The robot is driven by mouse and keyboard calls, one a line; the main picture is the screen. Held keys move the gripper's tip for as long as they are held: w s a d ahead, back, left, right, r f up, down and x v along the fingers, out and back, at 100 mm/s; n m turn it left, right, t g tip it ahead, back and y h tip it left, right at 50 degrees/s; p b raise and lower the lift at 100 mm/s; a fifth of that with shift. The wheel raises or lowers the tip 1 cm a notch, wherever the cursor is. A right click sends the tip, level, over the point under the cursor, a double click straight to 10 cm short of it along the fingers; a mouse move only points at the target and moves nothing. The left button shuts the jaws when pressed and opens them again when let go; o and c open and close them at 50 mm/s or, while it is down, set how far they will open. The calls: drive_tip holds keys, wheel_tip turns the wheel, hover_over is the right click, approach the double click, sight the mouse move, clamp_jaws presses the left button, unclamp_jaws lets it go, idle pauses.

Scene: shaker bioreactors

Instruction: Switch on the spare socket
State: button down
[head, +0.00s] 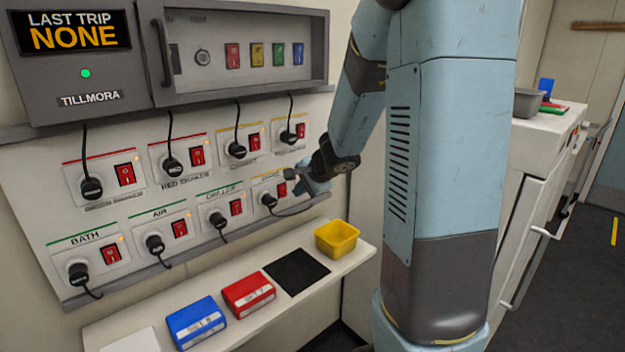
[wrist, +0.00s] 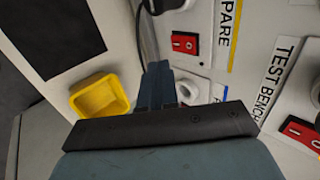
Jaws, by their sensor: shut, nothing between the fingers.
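The spare socket (wrist: 208,18) shows in the wrist view with its SPARE label, a yellow stripe and a red rocker switch (wrist: 185,43). In the head view it is the right-hand socket of the lower row, with a black plug (head: 268,200) in it. My gripper (head: 292,177) is at the right part of this socket and hides much of its switch and lamp. In the wrist view my gripper (wrist: 157,70) is shut and empty, its tips close to the switch. I cannot tell whether they touch it, or which way the rocker is set.
The TEST BENCH socket's switch (wrist: 300,132) is nearby in the wrist view. Several other plugged sockets fill the wall panel. Below, a shelf carries a yellow bin (head: 337,239), a black mat (head: 297,271), a red box (head: 248,294) and a blue box (head: 196,322).

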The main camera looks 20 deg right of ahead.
sight(283, 191)
drive_tip(key=v, duration=0.7)
drive_tip(key=shift+s+r, duration=0.25)
drive_tip(key=shift+d, duration=0.15)
drive_tip(key=shift+s+f, duration=0.15)
drive_tip(key=shift+f, duration=0.35)
drive_tip(key=shift+f, duration=0.1)
idle(0.3)
drive_tip(key=shift+w+a+r+x, duration=0.1)
drive_tip(key=shift+w+r+x, duration=0.2)
drive_tip(key=shift+x, duration=1.9)
drive_tip(key=shift+w+a+r+x, duration=0.15)
drive_tip(key=shift+w+r+x, duration=0.15)
drive_tip(key=shift+x, duration=1.85)
drive_tip(key=shift+w+a+r+x, duration=0.1)
drive_tip(key=shift+w+r+x, duration=0.2)
drive_tip(key=shift+x, duration=1.9)
